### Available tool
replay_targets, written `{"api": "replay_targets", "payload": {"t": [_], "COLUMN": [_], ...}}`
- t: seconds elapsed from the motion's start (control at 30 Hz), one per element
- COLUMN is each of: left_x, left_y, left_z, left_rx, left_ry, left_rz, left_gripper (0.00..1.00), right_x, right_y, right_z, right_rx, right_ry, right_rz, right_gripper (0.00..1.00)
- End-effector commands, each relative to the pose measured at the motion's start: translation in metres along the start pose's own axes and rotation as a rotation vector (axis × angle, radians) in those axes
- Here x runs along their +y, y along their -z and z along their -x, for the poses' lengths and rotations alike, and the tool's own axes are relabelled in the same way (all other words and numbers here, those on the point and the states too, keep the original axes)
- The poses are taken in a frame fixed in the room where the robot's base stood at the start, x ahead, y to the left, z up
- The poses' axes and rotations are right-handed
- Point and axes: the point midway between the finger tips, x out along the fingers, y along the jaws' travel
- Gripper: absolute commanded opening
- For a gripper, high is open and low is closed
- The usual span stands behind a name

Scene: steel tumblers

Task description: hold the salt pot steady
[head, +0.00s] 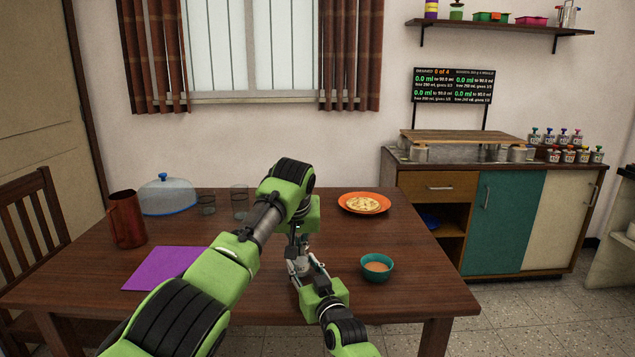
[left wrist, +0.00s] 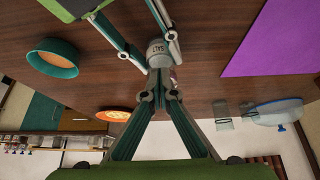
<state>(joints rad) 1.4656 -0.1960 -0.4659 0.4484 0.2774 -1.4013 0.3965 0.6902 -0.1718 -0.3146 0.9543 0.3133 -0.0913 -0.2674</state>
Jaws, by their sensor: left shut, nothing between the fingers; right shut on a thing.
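The salt pot (left wrist: 157,59) is a small light grey pot with dark "SALT" lettering, over the brown table (head: 215,295). In the left wrist view the fingers of my right gripper (left wrist: 155,47) are shut on it from both sides. In the head view my right gripper (head: 302,264) is low over the table, with the pot small and mostly hidden between the arms. My left gripper (left wrist: 160,90) is shut and empty, its fingertips close to the pot. I cannot tell whether they touch it. In the head view it points down above the pot (head: 301,267).
A teal bowl (head: 375,273) with brownish contents stands right of the grippers. An orange plate (head: 344,205) of food is behind. A purple mat (head: 160,268), copper jug (head: 127,220), domed dish (head: 167,196) and two glasses (head: 240,203) are at left and back.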

Motion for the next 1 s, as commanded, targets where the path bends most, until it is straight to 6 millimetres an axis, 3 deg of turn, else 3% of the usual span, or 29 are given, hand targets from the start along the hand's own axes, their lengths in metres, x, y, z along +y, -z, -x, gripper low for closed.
{"api": "replay_targets", "payload": {"t": [0.47,1.0], "left_x": [0.001,0.001], "left_y": [-0.007,0.020], "left_z": [0.006,0.055], "left_rx": [-0.003,-0.002], "left_ry": [0.000,-0.001], "left_rz": [0.001,0.000], "left_gripper": [0.00,0.00], "right_x": [-0.001,0.000], "right_y": [0.001,0.000], "right_z": [0.000,0.000], "right_rx": [0.000,0.000], "right_ry": [0.001,0.000], "right_rz": [0.001,0.000], "right_gripper": [0.09,0.09]}}
